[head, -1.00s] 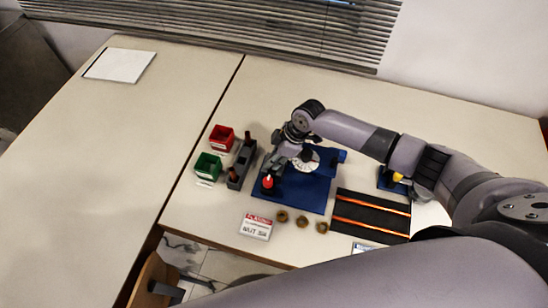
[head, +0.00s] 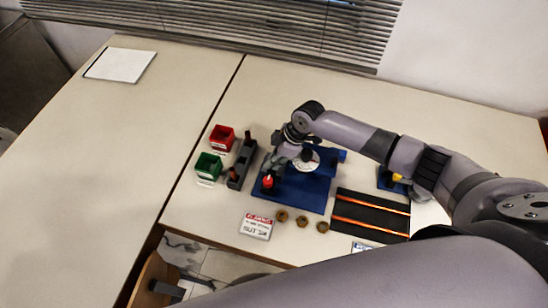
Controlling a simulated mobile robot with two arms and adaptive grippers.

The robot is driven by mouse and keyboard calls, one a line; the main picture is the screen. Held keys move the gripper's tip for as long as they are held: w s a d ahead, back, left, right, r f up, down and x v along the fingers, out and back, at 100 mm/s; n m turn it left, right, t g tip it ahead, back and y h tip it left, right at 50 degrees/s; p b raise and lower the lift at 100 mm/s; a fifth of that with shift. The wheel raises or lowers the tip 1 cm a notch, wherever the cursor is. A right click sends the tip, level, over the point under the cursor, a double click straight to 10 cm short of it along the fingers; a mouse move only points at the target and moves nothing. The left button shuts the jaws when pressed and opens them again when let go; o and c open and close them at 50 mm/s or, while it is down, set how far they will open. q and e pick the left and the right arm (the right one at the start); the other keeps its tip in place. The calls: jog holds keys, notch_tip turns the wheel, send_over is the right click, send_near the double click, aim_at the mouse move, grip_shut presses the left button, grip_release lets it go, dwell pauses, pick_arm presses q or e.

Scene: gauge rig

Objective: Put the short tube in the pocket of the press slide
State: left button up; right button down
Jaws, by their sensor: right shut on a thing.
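My right gripper (head: 275,167) reaches down over the left part of the blue rig plate (head: 300,198). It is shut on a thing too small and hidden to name. A red piece with a dark base (head: 268,181) shows right by its fingertips; I cannot tell whether they touch. A pale round dial (head: 309,160) is just right of the gripper. A dark rack (head: 240,168) with brown upright pieces stands left of the plate. I cannot tell the short tube or the slide's pocket apart at this size. My left gripper is not in view.
A red bin (head: 221,138) and a green bin (head: 208,166) stand left of the rack. In front are a sign (head: 256,226), three brown ring-like pieces (head: 302,221) and a black mat with orange stripes (head: 370,215). The left table is mostly clear.

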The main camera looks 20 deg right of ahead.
jog(key=c, duration=1.5)
grip_release()
jog(key=v, duration=1.2)
jog(key=shift+s, duration=0.1)
